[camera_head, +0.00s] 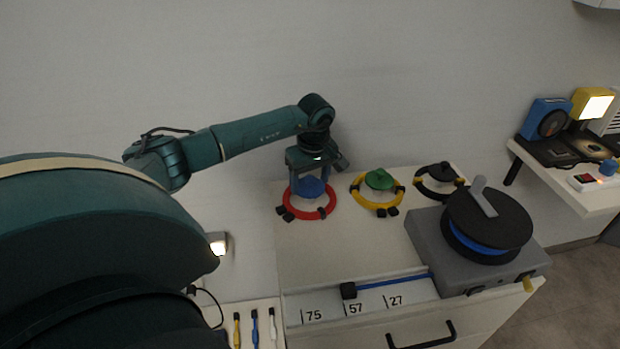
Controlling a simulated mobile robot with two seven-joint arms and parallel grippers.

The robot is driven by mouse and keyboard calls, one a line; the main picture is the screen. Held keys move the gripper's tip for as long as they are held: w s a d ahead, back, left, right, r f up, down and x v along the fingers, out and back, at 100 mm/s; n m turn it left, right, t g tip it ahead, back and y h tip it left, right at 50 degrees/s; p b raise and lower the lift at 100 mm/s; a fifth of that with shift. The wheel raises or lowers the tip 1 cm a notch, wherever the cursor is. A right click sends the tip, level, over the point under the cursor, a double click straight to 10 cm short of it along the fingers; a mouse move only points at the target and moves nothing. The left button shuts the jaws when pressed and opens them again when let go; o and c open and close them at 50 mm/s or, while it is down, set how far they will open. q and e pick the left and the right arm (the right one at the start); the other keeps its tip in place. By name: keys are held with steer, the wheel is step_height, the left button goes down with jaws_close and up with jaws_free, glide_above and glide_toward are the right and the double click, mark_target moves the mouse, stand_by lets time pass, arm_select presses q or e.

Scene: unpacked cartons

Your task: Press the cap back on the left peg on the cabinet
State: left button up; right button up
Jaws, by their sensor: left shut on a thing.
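My left gripper (311,178) points down at the back left of the white cabinet top (300,250). It is shut on a blue cap (312,187), with a finger on either side of it. The cap is at the middle of a red ring (309,213) with black grips. The left peg is hidden under the cap and gripper, so I cannot tell whether the cap touches it. To the right, a green cap (379,179) sits at a yellow ring (376,207), and a black ring (438,188) lies beyond. My right gripper is out of view.
A grey box with a black reel (488,225) stands at the cabinet's right. A blue rod (390,283) lies in front, above a strip numbered 75, 57, 27. A drawer handle (425,338) is at the front. A shelf (565,170) with devices is far right.

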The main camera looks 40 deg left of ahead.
arm_select(q)
steer(key=shift+f, duration=0.2)
steer(key=o, duration=1.3)
steer(key=shift+r, duration=0.1)
steer(key=shift+r+p, duration=2.45)
steer(key=shift+r, duration=1.05)
jaws_close()
